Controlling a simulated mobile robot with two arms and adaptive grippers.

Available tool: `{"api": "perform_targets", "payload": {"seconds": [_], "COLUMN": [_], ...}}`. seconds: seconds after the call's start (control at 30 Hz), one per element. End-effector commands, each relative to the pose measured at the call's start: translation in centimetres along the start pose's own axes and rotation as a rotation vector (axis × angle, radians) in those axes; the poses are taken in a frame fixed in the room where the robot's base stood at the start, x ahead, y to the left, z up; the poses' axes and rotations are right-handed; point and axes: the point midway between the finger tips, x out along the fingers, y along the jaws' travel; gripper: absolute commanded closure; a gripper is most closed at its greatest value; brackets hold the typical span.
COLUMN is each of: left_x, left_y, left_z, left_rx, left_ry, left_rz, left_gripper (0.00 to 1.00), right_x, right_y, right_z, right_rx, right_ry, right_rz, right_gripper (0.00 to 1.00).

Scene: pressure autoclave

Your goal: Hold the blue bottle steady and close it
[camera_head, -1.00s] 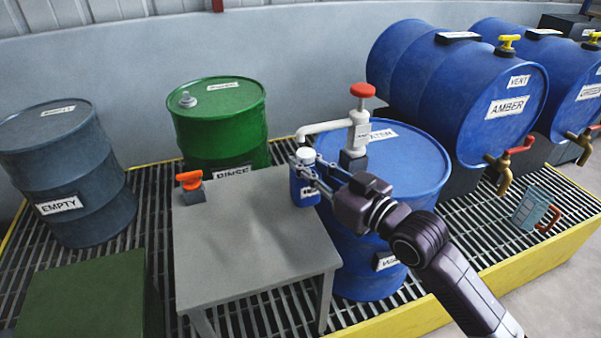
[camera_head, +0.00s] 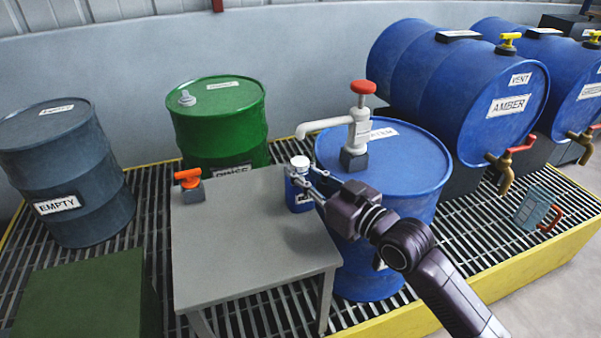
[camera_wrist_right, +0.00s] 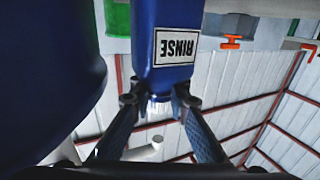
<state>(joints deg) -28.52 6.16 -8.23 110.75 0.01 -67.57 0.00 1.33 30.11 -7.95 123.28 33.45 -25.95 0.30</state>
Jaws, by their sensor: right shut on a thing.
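The blue bottle (camera_head: 298,197) is upright at the far right corner of the grey table, with a white cap (camera_head: 300,161) at its top. I cannot tell whether its base touches the tabletop. My right gripper (camera_head: 306,179) is shut on the bottle near its neck, just below the cap. In the right wrist view the bottle (camera_wrist_right: 172,45) appears upside down with a RINSE label, and the two fingertips (camera_wrist_right: 156,100) sit either side of its neck. My left gripper is not in view.
The grey table (camera_head: 250,240) is mostly clear, with an orange-handled piece (camera_head: 188,180) at its back left. A blue drum (camera_head: 415,165) with a white pump (camera_head: 358,130) stands just right of the bottle. A green drum (camera_head: 218,120) stands behind.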

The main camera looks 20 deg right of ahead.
Motion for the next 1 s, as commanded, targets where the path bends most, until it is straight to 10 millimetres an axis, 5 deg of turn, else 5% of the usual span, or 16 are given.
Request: {"api": "perform_targets", "payload": {"seconds": [0.3, 0.33, 0.47, 0.83, 1.0], "left_x": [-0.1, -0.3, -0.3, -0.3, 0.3], "left_y": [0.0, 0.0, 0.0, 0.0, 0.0], "left_z": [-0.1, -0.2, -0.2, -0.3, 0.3], "left_rx": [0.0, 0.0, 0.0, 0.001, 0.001], "left_ry": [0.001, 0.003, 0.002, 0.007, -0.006], "left_rz": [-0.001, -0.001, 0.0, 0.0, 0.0], "left_gripper": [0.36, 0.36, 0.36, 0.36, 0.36], "right_x": [0.0, 0.0, 0.0, 0.0, -1.9], "right_y": [0.0, 0.0, 0.0, 0.0, 0.1], "right_z": [0.2, 0.3, 0.2, -0.3, 0.0], "right_rx": [-0.001, 0.0, -0.001, -0.001, -0.003], "right_ry": [0.002, 0.0, 0.0, 0.002, -0.002], "right_rz": [0.0, 0.0, 0.0, 0.0, 0.001], "right_gripper": [1.0, 0.82, 0.68, 0.67, 0.67]}}
